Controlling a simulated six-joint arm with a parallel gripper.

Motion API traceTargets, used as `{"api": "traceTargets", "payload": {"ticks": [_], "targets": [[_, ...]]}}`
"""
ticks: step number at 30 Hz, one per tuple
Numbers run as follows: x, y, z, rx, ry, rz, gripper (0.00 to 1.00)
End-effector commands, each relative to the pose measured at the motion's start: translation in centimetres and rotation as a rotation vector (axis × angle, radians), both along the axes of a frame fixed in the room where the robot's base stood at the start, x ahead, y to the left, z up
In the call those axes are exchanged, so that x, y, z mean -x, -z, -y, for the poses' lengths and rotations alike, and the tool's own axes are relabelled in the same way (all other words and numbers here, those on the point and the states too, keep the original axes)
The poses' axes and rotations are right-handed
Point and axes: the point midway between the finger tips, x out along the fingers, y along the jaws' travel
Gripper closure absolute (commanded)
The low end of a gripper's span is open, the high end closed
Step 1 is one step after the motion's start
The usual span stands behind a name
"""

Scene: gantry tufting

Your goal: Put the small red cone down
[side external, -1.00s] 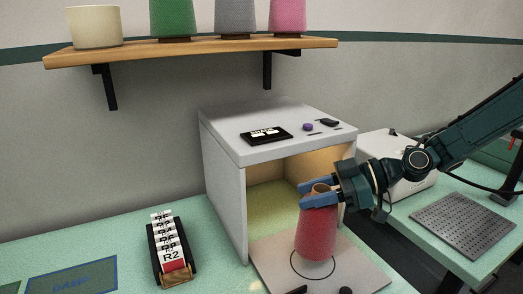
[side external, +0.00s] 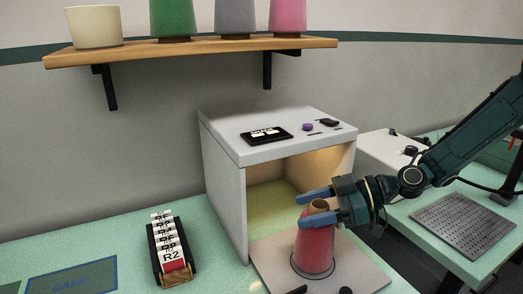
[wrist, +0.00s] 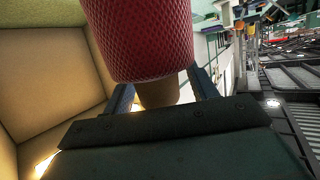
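The small red cone (side external: 314,248) stands upright with its base on the ringed spot of the pale plate (side external: 268,257), at the front of the white box. Its tan tip (side external: 319,205) points up. My gripper (side external: 315,207) is open around the tip, its blue fingers spread on either side. In the wrist view the red textured body (wrist: 140,38) of the cone fills the upper middle. Its tan tip lies between the two fingers (wrist: 163,92), with a gap showing at the right finger.
The white box (side external: 222,190) opens behind the cone, its side walls close to my gripper. A rack of labelled cards (side external: 170,250) stands left on the green table. A wooden shelf (side external: 200,48) with larger cones hangs above. A perforated plate (side external: 463,226) lies right.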

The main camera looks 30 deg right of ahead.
Motion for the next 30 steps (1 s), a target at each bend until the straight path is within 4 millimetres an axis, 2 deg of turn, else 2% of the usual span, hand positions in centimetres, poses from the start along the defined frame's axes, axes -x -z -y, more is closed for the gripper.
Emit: {"api": "traceTargets", "payload": {"ticks": [14, 20, 30], "targets": [[0.1, -0.4, 0.2, 0.000, 0.001, 0.000, 0.43], [0.8, -1.0, 1.6, 0.001, 0.003, 0.001, 0.43], [2.9, -2.5, 5.3, 0.001, 0.005, 0.001, 0.43]]}}
